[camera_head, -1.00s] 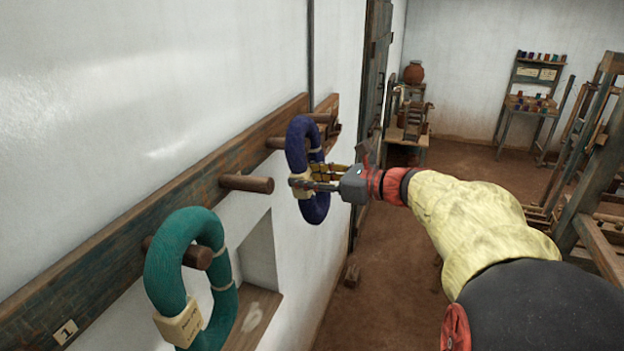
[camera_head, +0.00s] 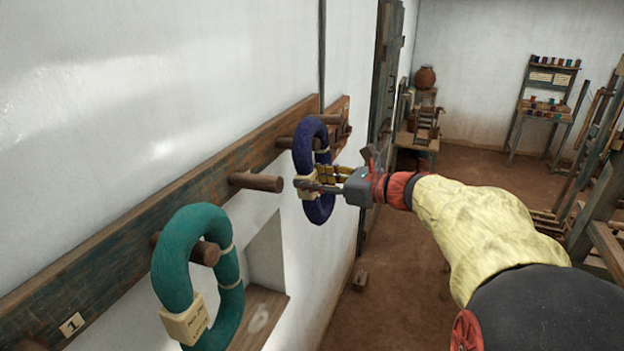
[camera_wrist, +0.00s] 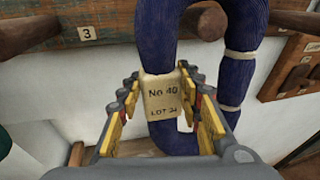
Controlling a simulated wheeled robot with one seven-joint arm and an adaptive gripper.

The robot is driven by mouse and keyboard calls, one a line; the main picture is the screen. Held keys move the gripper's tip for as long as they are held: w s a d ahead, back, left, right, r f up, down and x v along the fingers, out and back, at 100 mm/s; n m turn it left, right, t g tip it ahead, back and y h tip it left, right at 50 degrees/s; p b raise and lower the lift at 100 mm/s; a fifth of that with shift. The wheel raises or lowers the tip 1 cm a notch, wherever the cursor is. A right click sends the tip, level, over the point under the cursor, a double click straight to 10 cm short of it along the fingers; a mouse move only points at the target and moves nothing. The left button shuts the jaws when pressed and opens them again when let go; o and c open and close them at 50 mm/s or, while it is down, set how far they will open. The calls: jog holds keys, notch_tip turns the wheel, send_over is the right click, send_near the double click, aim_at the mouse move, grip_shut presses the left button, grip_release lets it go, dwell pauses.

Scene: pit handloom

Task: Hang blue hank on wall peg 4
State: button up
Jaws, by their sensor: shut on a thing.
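The blue hank (camera_head: 300,150) is a dark blue ring with pale ties, held upright beside the peg board (camera_head: 215,160). My gripper (camera_head: 308,187) is shut on its lower near part, at the cream label. In the wrist view the hank (camera_wrist: 246,75) hangs between the fingers, and its label reads No 40, LOT 24. A peg end (camera_wrist: 207,24) shows within the loop's opening; I cannot tell whether it passes through. A number tag 3 (camera_wrist: 87,33) is left of the hank. No tag 4 is readable.
A bare peg (camera_head: 255,182) sticks out between the teal hank and the blue one. A wall niche (camera_head: 268,250) lies below. Open floor is to the right.

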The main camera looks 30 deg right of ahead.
jog(key=shift+a+f, duration=0.1)
jog(key=shift+f, duration=0.8)
jog(key=o, duration=1)
jog(key=shift+o, duration=1.2)
jog(key=shift+r, duration=0.2)
jog(key=shift+o, duration=1.1)
jog(key=shift+r, duration=0.25)
jog(key=v, duration=1.2)
